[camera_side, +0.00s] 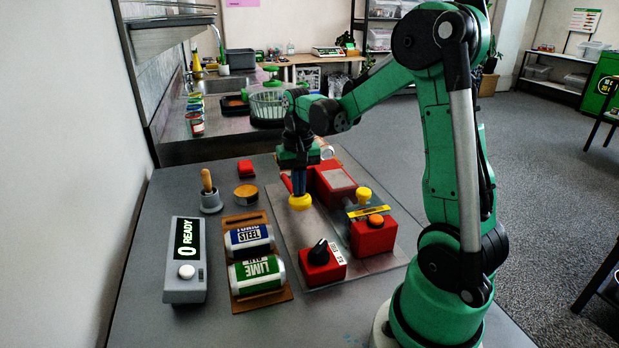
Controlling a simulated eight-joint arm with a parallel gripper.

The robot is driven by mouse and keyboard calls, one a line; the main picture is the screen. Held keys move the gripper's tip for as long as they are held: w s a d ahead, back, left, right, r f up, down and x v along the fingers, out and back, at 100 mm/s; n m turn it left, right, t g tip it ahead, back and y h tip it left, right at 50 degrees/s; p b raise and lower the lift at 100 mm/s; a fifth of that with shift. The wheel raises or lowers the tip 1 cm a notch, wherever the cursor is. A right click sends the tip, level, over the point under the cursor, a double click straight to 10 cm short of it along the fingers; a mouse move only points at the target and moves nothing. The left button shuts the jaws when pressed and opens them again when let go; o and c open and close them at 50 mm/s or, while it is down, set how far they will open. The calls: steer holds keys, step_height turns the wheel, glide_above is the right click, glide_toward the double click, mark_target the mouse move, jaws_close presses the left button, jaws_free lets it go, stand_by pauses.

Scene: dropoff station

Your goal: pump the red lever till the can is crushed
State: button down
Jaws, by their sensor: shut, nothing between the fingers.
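The red crusher (335,184) stands on a grey plate near the middle of the table. A red bar (287,183), which looks like the lever, shows left of my fingers; a yellow ball knob (300,202) is right below them. My gripper (299,192) points down, shut and empty, at or just above the knob; I cannot tell whether they touch. A small silvery round end (327,152) shows behind the crusher, perhaps a can; most of it is hidden. A blue-labelled can (249,238) and a green LIME can (256,273) lie on a brown rack (264,302).
A red box with a black dial (322,265) and a red box with an orange button (374,236) stand in front. A yellow knob (363,194) is at right.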

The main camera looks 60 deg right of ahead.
mark_target(299, 199)
steer(key=shift+f, duration=0.85)
steer(key=shift+f, duration=1.05)
steer(key=r, duration=0.8)
steer(key=shift+w+d, duration=0.3)
steer(key=shift+f, duration=0.1)
steer(key=shift+s+a+f, duration=0.15)
steer(key=shift+f, duration=0.6)
steer(key=shift+s+a+f, duration=0.1)
steer(key=shift+f, duration=0.65)
